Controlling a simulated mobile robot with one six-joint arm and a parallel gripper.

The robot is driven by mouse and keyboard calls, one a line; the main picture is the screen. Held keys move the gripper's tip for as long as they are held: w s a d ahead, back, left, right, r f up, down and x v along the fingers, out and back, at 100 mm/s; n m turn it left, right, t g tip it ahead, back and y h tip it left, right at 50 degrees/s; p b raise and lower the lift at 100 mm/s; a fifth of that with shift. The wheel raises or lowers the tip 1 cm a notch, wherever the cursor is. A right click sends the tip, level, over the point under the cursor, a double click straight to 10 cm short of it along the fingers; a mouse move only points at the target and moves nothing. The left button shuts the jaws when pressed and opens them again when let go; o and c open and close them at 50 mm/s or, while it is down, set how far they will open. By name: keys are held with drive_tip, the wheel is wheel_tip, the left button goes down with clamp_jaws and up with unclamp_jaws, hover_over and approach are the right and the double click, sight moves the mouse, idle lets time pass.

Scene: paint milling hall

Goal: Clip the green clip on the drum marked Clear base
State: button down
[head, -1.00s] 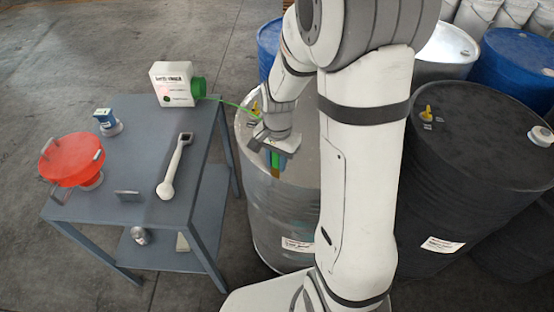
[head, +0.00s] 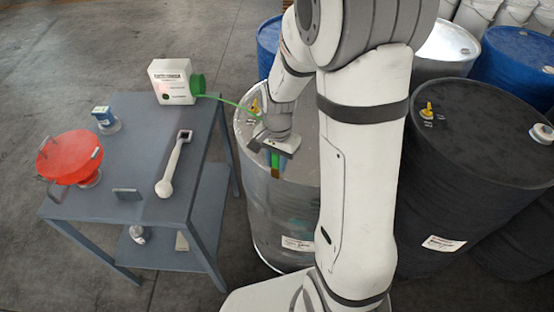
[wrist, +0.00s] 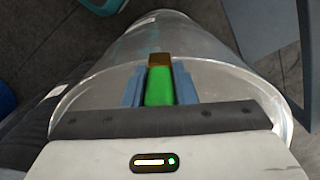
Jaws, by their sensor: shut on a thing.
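My gripper (head: 274,165) is shut on the green clip (wrist: 160,88), which sits between its two blue fingers in the wrist view and has a brown tip. A green cable runs from the clip's area to a green reel on a white box (head: 171,82). The gripper is over the near-left part of the top of a silver drum (head: 283,222). In the wrist view the clip's tip overlaps the silver drum's rim (wrist: 92,72); I cannot tell whether it touches. The drum's white label (head: 297,244) is too small to read. My arm hides the drum's right side.
A grey table (head: 120,185) at left holds a red dish (head: 70,157), a wrench-like tool (head: 172,165) and a small blue device (head: 103,115). A black drum (head: 450,200) stands to the right, blue drums (head: 510,65) behind it. Floor is open at far left.

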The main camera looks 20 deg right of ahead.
drive_tip(key=shift+f+b, duration=1.05)
drive_tip(key=shift+f, duration=0.4)
drive_tip(key=c, duration=1.1)
unclamp_jaws()
drive_tip(key=shift+w+d+r, duration=0.1)
drive_tip(key=shift+d+r, duration=0.05)
drive_tip(key=shift+r, duration=3.75)
drive_tip(key=shift+r, duration=0.1)
drive_tip(key=s+r+n+t, duration=0.1)
drive_tip(key=s+r+n, duration=0.3)
drive_tip(key=s, duration=0.3)
drive_tip(key=s+r+n+t, duration=0.2)
drive_tip(key=s+r+n, duration=0.2)
drive_tip(key=s, duration=0.3)
drive_tip(key=shift+s+r+n, duration=0.15)
drive_tip(key=shift+r+n, duration=0.05)
drive_tip(key=shift+n, duration=0.4)
